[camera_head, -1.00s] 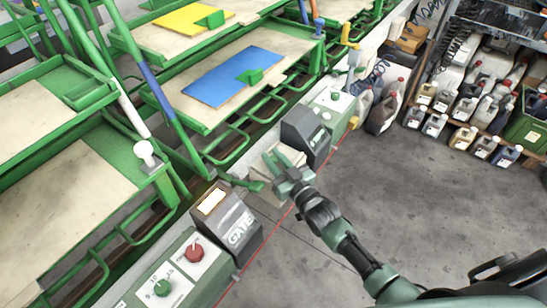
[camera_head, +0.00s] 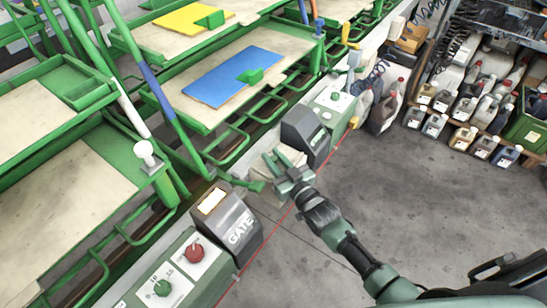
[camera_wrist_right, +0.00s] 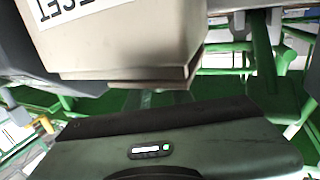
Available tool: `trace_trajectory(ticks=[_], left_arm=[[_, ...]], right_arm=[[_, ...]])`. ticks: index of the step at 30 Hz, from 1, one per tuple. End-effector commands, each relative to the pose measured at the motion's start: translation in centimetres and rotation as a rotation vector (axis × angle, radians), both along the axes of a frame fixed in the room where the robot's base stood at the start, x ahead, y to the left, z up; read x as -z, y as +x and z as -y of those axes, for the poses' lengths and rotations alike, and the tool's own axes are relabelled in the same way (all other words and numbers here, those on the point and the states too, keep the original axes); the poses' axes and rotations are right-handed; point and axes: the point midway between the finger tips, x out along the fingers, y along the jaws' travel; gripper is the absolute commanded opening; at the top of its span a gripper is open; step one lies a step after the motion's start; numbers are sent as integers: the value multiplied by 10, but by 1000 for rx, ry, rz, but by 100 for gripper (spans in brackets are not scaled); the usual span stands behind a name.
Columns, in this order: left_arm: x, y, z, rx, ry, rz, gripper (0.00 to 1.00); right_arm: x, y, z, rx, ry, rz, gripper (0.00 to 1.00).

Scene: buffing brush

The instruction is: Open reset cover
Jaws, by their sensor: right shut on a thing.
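The reset cover (camera_wrist_right: 125,40) is a pale beige-grey box-shaped lid with black RESET lettering, upside down at the top of the right wrist view. In the head view it is a small pale shape (camera_head: 291,156) between the two dark grey boxes, partly hidden by my right gripper. My right gripper (camera_head: 272,172) is at the cover and shut on it. In the right wrist view, my dark green gripper body fills the bottom; the contact of the fingers is hidden. My left gripper is not in view.
A dark box marked GATE (camera_head: 228,216) stands at the near left, above a panel with a red knob (camera_head: 194,251) and a green knob (camera_head: 162,288). Another dark box (camera_head: 304,132) stands just beyond the gripper. Green racks fill the left. Grey floor (camera_head: 400,200) is open at right.

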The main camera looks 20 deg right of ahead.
Motion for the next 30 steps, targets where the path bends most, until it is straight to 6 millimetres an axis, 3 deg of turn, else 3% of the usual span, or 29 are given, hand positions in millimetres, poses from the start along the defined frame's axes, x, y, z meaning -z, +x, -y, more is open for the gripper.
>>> trace_trajectory(ticks=[17, 24, 30], left_arm=[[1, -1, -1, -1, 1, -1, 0], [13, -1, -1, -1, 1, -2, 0], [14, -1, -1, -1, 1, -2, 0]], right_arm=[[0, 1, 2, 0, -1, 1, 0], [1, 25, 32, -1, -5, 4, 0], [0, 31, 40, 0, -1, 1, 0]])
